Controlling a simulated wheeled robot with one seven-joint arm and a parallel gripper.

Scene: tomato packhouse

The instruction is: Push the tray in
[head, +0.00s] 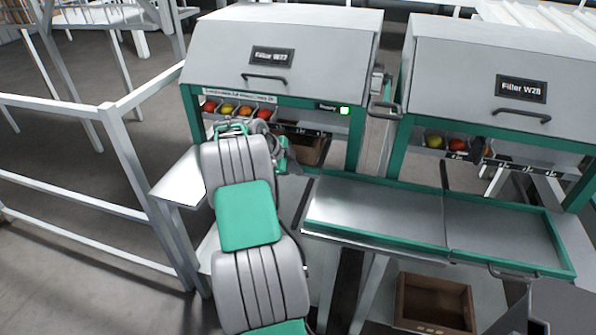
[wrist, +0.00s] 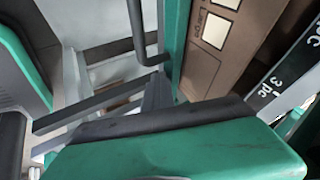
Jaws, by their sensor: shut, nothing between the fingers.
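A long shallow metal tray (head: 385,211) with a green rim stands out in front of the two fillers, and a seam crosses its bed. A small handle (head: 503,272) is on its front edge at the right. My gripper (head: 268,130) is at the front opening of Filler W27 (head: 290,45), left of the tray and apart from it. Its fingers are shut and empty, partly hidden behind my arm. The tray cannot be clearly made out in the wrist view, where a green and dark part fills the bottom.
Filler W28 (head: 495,60) stands at the right. Both fillers have tomato bins inside. A brown box (head: 308,150) sits inside Filler W27, and another brown crate (head: 435,302) is below the tray. A white railing (head: 125,165) runs at the left. A green post (wrist: 175,45) is close in the wrist view.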

